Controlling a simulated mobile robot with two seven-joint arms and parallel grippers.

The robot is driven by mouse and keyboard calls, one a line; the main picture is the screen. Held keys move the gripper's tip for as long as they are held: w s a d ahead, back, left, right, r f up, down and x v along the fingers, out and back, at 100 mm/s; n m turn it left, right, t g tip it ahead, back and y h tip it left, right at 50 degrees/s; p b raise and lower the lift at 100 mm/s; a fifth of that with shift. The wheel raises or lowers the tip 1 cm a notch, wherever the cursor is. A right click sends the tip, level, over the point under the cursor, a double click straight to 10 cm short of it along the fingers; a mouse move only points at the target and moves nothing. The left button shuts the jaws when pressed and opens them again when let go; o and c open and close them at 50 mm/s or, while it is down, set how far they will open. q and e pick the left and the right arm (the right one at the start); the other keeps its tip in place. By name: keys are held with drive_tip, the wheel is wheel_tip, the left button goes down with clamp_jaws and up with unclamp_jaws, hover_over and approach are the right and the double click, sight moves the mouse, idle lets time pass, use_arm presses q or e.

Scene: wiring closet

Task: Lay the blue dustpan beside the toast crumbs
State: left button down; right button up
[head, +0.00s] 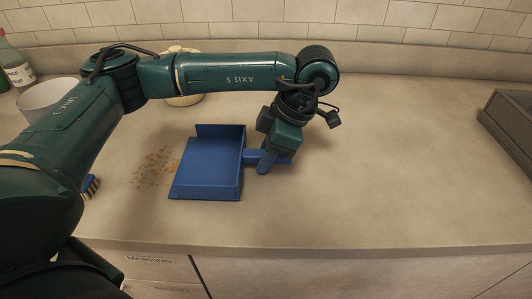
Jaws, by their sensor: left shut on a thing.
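The blue dustpan (207,170) is at the middle of the counter, its tray spreading left from its handle. Its left edge is just right of the toast crumbs (154,167), a scatter of small brown bits on the counter. The tray looks flat on the counter or very close to it; I cannot tell which. My left gripper (268,162) is shut on the dustpan's handle (284,158), and its jaws hide part of the handle. My right gripper is not in view.
A brush (91,187) lies left of the crumbs, partly behind my left arm. A white bowl (48,97), a bottle (14,62) and a cream round object (184,97) stand at the back left. A grey box (508,122) is at the right. The counter right of the dustpan is clear.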

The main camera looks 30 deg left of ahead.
use_arm(q)
drive_tip(key=shift+f, duration=0.3)
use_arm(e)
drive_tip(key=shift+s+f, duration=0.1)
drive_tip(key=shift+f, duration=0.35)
use_arm(q)
drive_tip(key=c, duration=1.1)
unclamp_jaws()
drive_tip(key=shift+c, duration=0.2)
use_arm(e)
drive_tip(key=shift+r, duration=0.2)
use_arm(q)
drive_tip(key=shift+r, duration=0.2)
drive_tip(key=p+v, duration=0.1)
drive_tip(key=v, duration=1.2)
drive_tip(key=shift+p, duration=0.3)
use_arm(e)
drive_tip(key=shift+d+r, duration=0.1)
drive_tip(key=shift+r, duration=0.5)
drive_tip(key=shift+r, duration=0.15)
